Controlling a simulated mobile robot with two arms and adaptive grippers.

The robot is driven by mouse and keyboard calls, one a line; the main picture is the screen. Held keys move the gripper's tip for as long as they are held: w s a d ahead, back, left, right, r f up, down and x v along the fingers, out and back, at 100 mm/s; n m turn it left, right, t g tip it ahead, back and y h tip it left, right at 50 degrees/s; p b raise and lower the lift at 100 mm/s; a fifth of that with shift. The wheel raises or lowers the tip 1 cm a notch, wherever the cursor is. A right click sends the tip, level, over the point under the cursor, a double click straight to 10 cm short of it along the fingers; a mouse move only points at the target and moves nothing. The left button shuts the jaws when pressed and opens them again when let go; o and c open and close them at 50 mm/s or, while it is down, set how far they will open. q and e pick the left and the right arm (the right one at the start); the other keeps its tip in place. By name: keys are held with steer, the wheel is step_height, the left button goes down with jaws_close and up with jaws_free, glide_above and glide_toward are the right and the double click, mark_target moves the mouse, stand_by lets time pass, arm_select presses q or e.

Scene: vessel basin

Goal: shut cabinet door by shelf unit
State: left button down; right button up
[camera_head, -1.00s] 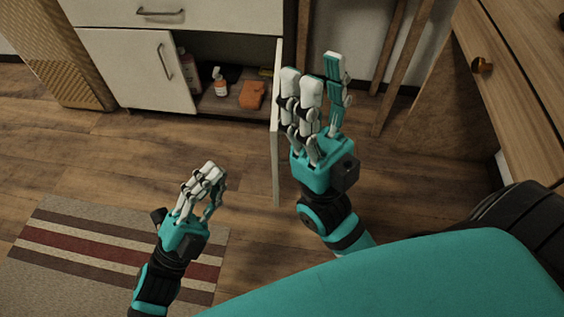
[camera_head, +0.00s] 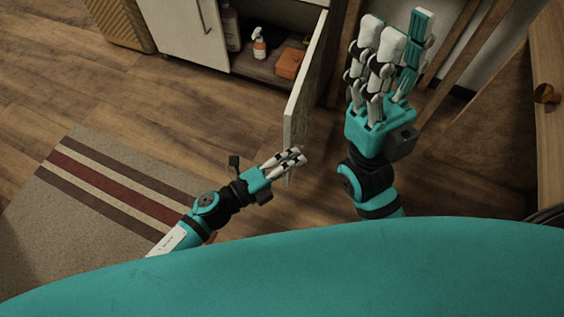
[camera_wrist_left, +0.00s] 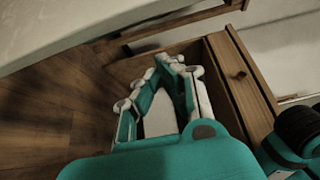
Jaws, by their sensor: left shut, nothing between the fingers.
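The cabinet door (camera_head: 303,98) stands open, sticking out from the white cabinet (camera_head: 190,28) toward me. A pale panel (camera_wrist_left: 60,28) crosses the upper left of the left wrist view, probably this door. My left gripper (camera_head: 301,156) is shut and empty, its fingertips at the door's near outer end. I cannot tell whether they touch it. Its fingers also show close together in the left wrist view (camera_wrist_left: 172,68). My right gripper (camera_head: 398,32) is open and empty, fingers pointing away, to the right of the door and apart from it.
The open compartment holds a spray bottle (camera_head: 259,44), an orange item (camera_head: 289,63) and another bottle (camera_head: 231,28). A wooden desk with a knob (camera_head: 545,93) stands at the right. A striped rug (camera_head: 90,215) lies at the left. Wooden floor is clear before the cabinet.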

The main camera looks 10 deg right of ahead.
arm_select(q)
steer(key=w, duration=0.2)
steer(key=w+b, duration=0.1)
steer(key=shift+w+d, duration=0.3)
steer(key=shift+w+a, duration=0.1)
